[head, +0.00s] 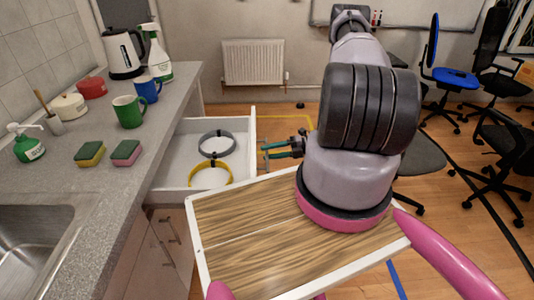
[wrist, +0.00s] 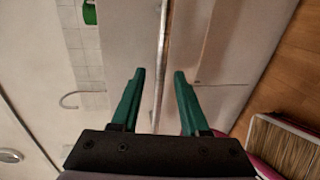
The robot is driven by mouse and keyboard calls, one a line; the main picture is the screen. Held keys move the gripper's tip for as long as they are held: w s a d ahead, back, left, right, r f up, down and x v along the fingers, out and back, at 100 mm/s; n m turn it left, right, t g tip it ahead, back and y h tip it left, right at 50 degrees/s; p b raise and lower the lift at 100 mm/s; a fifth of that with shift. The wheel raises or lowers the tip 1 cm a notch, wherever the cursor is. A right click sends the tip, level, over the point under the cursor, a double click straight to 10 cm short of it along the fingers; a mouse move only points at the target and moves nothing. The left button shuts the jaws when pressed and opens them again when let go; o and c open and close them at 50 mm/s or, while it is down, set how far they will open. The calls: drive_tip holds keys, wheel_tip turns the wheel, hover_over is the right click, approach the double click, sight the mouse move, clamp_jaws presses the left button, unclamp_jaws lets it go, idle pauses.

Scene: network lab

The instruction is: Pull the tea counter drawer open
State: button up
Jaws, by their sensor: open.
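The tea counter drawer (head: 187,183) is white and stands pulled well out from the counter in the head view. A grey ring (head: 217,136) and a yellow ring (head: 218,163) lie inside it. My gripper (head: 262,151) is just outside the drawer's front, its green fingers pointing at it. In the wrist view my gripper (wrist: 158,74) is open, with a thin grey bar (wrist: 161,40) running between the spread fingers. I cannot tell whether a finger touches the bar. The outer face of the drawer front is hidden in the head view.
The counter (head: 150,155) holds a green mug (head: 129,111), a blue mug (head: 148,88), a kettle (head: 123,52), a spray bottle (head: 156,55) and two sponges (head: 90,153). My wooden-topped base fills the lower middle. Chairs (head: 447,75) stand at right; a radiator (head: 254,62) hangs behind.

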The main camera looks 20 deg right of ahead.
drive_tip(key=v, duration=0.9)
drive_tip(key=shift+d, duration=0.35)
drive_tip(key=shift+s, duration=0.1)
drive_tip(key=shift+r, duration=0.1)
